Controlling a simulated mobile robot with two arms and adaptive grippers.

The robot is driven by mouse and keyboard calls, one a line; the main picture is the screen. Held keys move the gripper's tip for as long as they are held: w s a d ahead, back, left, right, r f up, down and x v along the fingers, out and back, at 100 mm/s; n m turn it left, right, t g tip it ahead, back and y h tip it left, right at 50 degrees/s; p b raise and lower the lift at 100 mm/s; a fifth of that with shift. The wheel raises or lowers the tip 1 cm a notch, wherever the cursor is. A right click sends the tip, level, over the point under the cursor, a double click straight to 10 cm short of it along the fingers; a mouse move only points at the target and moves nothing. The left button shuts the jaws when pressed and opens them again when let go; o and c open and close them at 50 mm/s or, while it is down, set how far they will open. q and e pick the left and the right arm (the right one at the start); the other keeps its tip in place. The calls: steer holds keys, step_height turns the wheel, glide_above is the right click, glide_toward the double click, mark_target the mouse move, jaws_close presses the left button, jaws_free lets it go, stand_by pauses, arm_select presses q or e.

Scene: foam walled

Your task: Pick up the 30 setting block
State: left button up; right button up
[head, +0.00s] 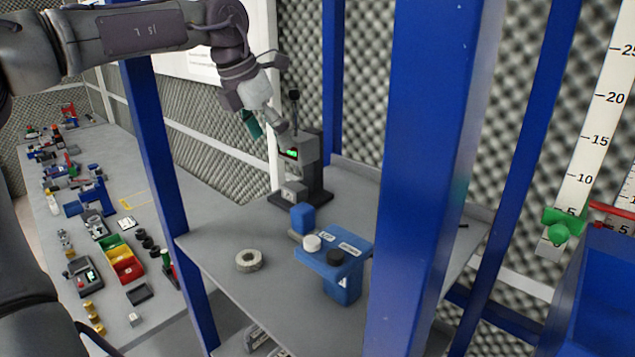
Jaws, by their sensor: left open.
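A small grey block (294,191) with a pale marked face stands on the dark base of a gauge stand on the grey shelf; it may be the 30 setting block, but I cannot read its marking. The gauge stand (311,160) has a grey head with a green display above the block. My left gripper (262,124) hangs from the arm at the upper left, just left of the gauge head and above the block. It is open, apart from the block, with nothing seen in it. My right gripper is not in view.
Blue posts (420,180) frame the shelf (215,240). A cluttered bench (150,225) lies left. The shelf's left front is mostly clear.

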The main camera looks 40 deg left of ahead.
arm_select(q)
steer(key=p, duration=0.2)
glide_toward(289, 188)
steer(key=f, duration=0.1)
steer(key=x, duration=0.3)
steer(key=shift+w+d+r, duration=0.1)
steer(key=shift+w, duration=0.15)
steer(key=shift+p+x, duration=0.75)
steer(key=shift+p, duration=0.4)
steer(key=p+x, duration=0.1)
steer(key=x, duration=0.2)
steer(key=shift+f, duration=0.2)
steer(key=shift+w+f, duration=0.2)
steer(key=shift+f, duration=0.15)
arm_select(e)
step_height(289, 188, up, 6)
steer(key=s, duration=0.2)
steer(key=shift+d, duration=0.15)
arm_select(q)
steer(key=shift+s+r, duration=0.1)
steer(key=shift+s, duration=0.05)
steer(key=shift+c, duration=0.3)
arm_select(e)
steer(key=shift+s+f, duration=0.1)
